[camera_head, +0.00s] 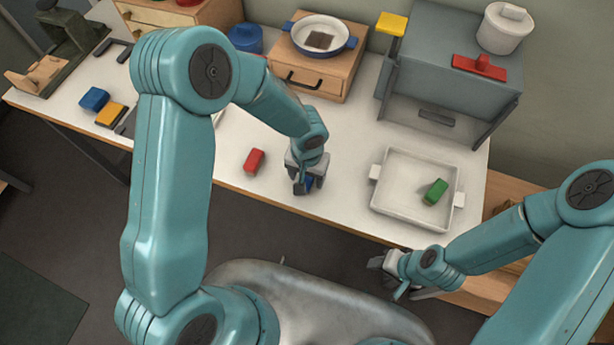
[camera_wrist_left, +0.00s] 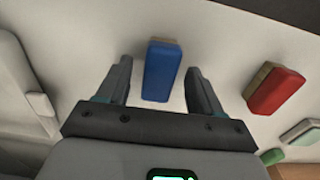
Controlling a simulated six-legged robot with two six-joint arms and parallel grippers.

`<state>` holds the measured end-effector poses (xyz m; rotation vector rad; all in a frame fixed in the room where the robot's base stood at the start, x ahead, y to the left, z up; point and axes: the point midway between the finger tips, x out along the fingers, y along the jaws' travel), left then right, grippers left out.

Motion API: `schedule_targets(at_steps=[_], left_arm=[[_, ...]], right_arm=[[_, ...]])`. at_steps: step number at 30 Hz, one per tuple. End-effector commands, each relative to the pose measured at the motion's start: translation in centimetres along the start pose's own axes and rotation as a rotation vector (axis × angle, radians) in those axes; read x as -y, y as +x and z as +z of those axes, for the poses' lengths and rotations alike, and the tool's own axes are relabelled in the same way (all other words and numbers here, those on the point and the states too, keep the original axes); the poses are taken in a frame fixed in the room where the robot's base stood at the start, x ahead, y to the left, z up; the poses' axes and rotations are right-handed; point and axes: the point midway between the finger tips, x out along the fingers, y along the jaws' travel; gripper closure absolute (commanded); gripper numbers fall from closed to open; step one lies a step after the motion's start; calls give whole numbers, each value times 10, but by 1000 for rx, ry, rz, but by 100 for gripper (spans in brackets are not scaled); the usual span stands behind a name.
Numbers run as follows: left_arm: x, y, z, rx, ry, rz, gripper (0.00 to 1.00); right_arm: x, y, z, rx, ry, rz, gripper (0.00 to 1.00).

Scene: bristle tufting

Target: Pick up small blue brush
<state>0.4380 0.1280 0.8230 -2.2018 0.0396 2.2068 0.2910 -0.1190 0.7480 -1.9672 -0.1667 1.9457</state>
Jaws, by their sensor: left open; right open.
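The small blue brush (camera_wrist_left: 162,72) lies on the white table with a tan bristle edge at its far end in the left wrist view. It sits between the two spread fingers of my left gripper (camera_wrist_left: 159,67), with a gap on each side. In the head view my left gripper (camera_head: 306,184) points down over the table and mostly covers the brush; only a bit of blue shows. My right gripper (camera_head: 384,264) is open and empty, off the table's front edge.
A red brush (camera_head: 254,160) lies left of my left gripper. A white tray (camera_head: 386,205) holding a green brush (camera_head: 435,191) is to the right. Another blue block (camera_head: 95,98) and a yellow one (camera_head: 111,115) lie far left. A wooden box (camera_head: 310,80) carries a pan.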

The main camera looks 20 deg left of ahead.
Motion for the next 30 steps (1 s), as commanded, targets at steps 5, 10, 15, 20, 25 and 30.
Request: schedule_targets(at_steps=[5,10,15,20,25,30], left_arm=[[0,6,-1,-2,-2,1,34],[0,5,-1,-1,-1,1,54],[0,5,-1,-1,-1,1,89],[0,5,-1,-1,-1,1,90],[0,0,-1,-2,0,0,90],[0,-25,-2,-6,-1,1,90]], right_arm=[[0,0,0,0,0,0,57],[0,0,0,0,0,0,57],[0,0,0,0,0,0,57],[0,0,0,0,0,0,57],[0,0,0,0,0,0,57],[0,-1,0,0,0,0,57]])
